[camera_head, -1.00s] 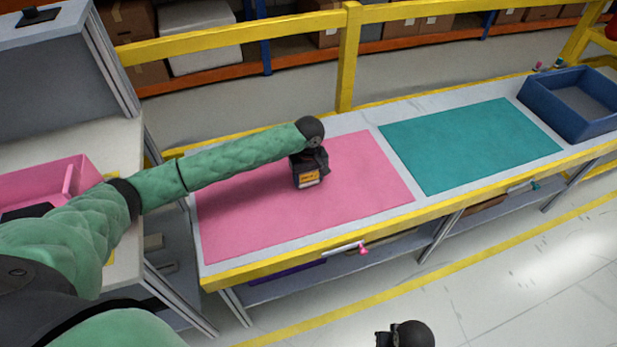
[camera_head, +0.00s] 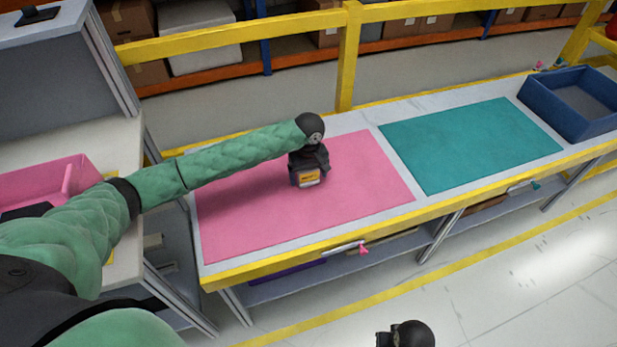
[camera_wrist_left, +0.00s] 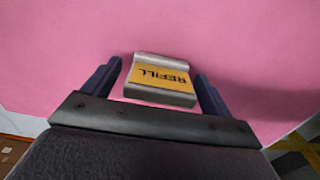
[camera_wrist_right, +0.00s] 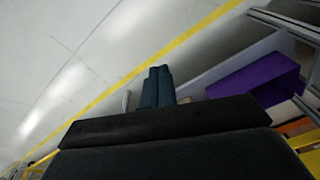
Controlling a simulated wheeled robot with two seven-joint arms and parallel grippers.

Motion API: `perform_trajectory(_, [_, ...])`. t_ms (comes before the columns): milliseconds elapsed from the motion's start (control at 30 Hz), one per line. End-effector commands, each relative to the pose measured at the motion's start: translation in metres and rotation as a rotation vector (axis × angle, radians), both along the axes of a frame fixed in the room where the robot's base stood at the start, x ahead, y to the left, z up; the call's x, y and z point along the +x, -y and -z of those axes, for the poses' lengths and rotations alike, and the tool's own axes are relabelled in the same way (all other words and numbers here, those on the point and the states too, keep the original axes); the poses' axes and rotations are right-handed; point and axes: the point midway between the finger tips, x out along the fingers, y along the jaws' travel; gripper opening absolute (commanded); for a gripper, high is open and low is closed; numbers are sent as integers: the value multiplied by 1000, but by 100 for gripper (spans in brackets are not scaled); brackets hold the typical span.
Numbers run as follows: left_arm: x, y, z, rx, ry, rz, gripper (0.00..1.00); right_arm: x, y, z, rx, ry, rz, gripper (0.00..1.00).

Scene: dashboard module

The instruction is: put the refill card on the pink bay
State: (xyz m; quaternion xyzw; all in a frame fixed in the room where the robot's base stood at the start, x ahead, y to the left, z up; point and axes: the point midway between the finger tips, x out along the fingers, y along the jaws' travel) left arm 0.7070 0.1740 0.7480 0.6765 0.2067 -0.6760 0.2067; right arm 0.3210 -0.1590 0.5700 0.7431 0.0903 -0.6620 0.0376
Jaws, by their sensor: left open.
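The refill card (camera_wrist_left: 160,77), silver with an orange label reading REFILL, shows upside down against the pink bay (camera_wrist_left: 60,40) in the left wrist view. In the head view, the card's orange label (camera_head: 308,177) shows over the upper middle of the pink bay (camera_head: 260,220). My left gripper (camera_head: 309,172) is open around the card. Its fingers (camera_wrist_left: 157,76) stand on either side with a gap at each side. I cannot tell whether the card's underside touches the bay. My right gripper (camera_wrist_right: 157,86) is shut and empty, over the floor.
A teal bay (camera_head: 470,145) and a blue bin (camera_head: 540,105) are to the right on the same bench. A pink bin (camera_head: 40,175) stands on the left counter. A yellow rail (camera_head: 346,60) runs behind. A purple box (camera_wrist_right: 260,82) is on the lower shelf.

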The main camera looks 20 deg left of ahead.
Motion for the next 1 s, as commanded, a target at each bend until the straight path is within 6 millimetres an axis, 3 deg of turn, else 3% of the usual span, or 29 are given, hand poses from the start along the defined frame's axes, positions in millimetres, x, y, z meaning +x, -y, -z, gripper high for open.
perform_trajectory(100, [0,0,-20,-2,3,0,85,-2,-3,-29,10,14,4,0])
perform_trajectory(500, [1,0,-92,-1,2,0,85,-9,-1,-87,17,20,4,0])
perform_trajectory(700, [0,0,-107,-1,-1,0,85,-11,0,-99,18,20,3,0])
perform_trajectory(1000, [0,0,-110,0,-1,0,85,-12,0,-101,18,20,3,0])
